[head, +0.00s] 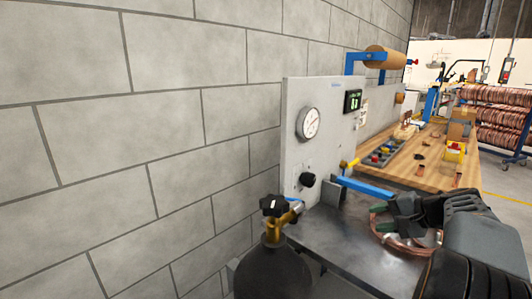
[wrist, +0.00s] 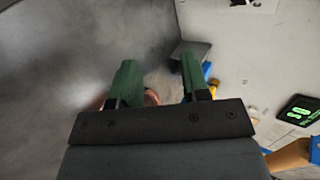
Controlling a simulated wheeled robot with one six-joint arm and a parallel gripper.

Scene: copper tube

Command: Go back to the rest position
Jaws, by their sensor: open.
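My gripper (head: 388,218) is at the lower right of the head view, above a grey metal bench top (head: 325,232). Its two green fingers stand apart in the wrist view (wrist: 160,78), with nothing held between them. A copper tube coil (head: 392,245) lies on the bench top below and beside the gripper; my arm hides part of it. A small copper-coloured bit (wrist: 152,97) shows between the fingers in the wrist view, mostly hidden.
A pale panel with a round gauge (head: 308,123) and a green-lit display (head: 353,100) stands behind the bench. A dark cylinder with a valve knob (head: 275,205) is in front at left. A block wall (head: 150,120) runs along the left. A wooden workbench (head: 400,160) extends beyond.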

